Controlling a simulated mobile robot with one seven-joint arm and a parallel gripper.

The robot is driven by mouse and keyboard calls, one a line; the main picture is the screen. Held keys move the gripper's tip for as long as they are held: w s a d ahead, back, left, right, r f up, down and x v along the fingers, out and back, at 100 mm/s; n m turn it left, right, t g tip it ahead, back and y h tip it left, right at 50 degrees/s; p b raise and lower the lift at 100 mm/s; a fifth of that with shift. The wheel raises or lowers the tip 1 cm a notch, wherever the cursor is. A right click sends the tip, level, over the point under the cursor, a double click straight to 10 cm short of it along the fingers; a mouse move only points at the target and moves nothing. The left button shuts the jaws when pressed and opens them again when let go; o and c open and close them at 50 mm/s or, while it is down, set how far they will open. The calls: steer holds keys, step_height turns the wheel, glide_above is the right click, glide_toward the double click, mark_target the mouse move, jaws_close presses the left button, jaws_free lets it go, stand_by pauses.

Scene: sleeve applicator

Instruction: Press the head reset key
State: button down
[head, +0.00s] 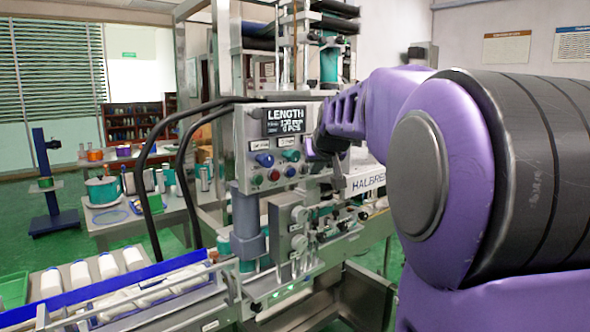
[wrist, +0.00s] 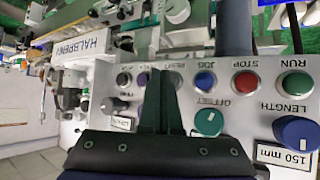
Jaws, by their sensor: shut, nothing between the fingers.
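The grey control panel (head: 258,130) has a display reading LENGTH, with knobs and a row of round buttons below. The wrist view shows it upside down: a green RUN button (wrist: 294,81), red STOP button (wrist: 245,82), blue JOG button (wrist: 205,81), then smaller dark keys. A label near my fingertips seems to read RESET; the key beside it (wrist: 174,80) is partly hidden. A purple key (wrist: 143,80) and a black key (wrist: 123,79) sit left of it. My gripper (wrist: 160,76) is shut and empty, in front of this row; contact cannot be told.
A blue LENGTH knob (wrist: 296,132) and green OFFSET knob (wrist: 208,122) stick out near my gripper. Black hoses (head: 180,150) arch left of the panel. A conveyor (head: 150,300) runs along the front left.

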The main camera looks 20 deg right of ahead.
steer(key=shift+w+a, duration=0.15)
steer(key=shift+w, duration=0.2)
stand_by(0.7)
stand_by(0.4)
steer(key=shift+s+d+b, duration=0.3)
steer(key=shift+s, duration=0.45)
steer(key=shift+s+d+b, duration=0.25)
steer(key=shift+s+d, duration=0.05)
steer(key=shift+s, duration=0.5)
steer(key=shift+s+d+b, duration=0.25)
steer(key=shift+s+b, duration=0.05)
steer(key=shift+s, duration=0.5)
steer(key=shift+s+d+b, duration=0.25)
steer(key=shift+s+d, duration=0.05)
steer(key=shift+s, duration=0.5)
steer(key=shift+w, duration=0.15)
